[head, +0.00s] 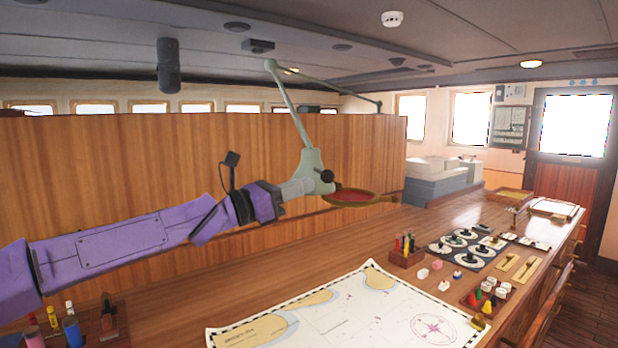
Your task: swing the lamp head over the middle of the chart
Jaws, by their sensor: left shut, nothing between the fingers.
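The lamp (289,106) has a pale grey-green jointed arm, with its elbow high up and its far end at the wooden partition. The chart (345,312) lies flat on the counter, cut off by the bottom edge. My left gripper (303,187) is shut, its grey fingers against or just beside the lamp head's left side. Whether they touch is unclear. My right gripper is out of view.
A red-lined, brown-rimmed oval thing (352,196) shows right of the lamp head. Bottles (70,328) stand at lower left. Air above the chart is clear.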

